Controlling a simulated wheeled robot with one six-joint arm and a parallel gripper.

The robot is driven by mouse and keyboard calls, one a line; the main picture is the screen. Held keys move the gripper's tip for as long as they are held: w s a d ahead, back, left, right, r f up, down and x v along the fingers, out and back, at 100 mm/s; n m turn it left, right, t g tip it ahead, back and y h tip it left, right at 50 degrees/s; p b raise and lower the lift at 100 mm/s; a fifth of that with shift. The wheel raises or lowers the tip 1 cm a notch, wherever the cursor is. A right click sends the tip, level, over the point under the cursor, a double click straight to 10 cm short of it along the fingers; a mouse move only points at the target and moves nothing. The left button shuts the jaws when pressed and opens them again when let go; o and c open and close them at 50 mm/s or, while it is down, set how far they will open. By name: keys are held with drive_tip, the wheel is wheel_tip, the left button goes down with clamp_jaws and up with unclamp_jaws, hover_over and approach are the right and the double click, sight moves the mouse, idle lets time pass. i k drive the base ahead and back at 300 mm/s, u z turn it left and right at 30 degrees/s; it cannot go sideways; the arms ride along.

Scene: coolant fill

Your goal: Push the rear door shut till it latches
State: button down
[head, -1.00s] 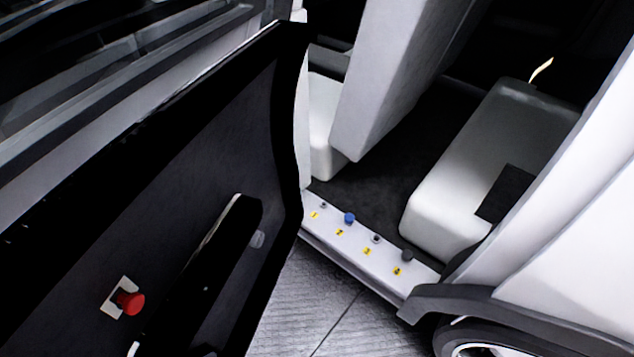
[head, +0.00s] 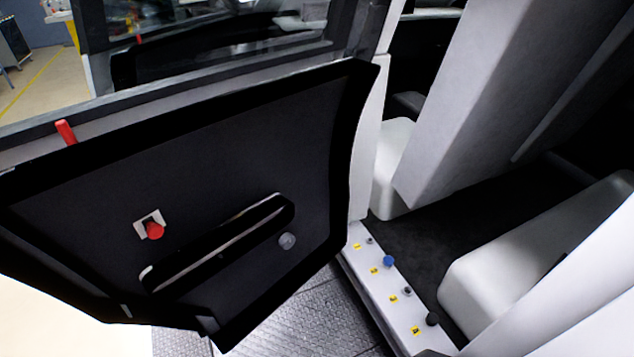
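The rear door (head: 235,150) stands wide open on the left in the head view, its dark inner panel facing me. It carries a long armrest pull (head: 220,243), a red knob on a pale plate (head: 152,228) and a grey round knob (head: 287,241). A red peg (head: 66,132) sticks up at its window sill. The door opening (head: 430,235) is to its right, with seats and a dark floor inside. My gripper is not in view. The door's latch cannot be made out.
The white door sill (head: 385,300) bears yellow number labels and several small plugs, one blue (head: 389,261). A pale seat (head: 540,255) is inside at right. Grey textured floor (head: 300,325) below the door is clear. A workshop area (head: 40,50) shows at far left.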

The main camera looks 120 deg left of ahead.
sight(232, 160)
drive_tip(key=u, duration=2.4)
drive_tip(key=k, duration=1.05)
drive_tip(key=u, duration=1.8)
drive_tip(key=i, duration=0.5)
drive_tip(key=u, duration=0.05)
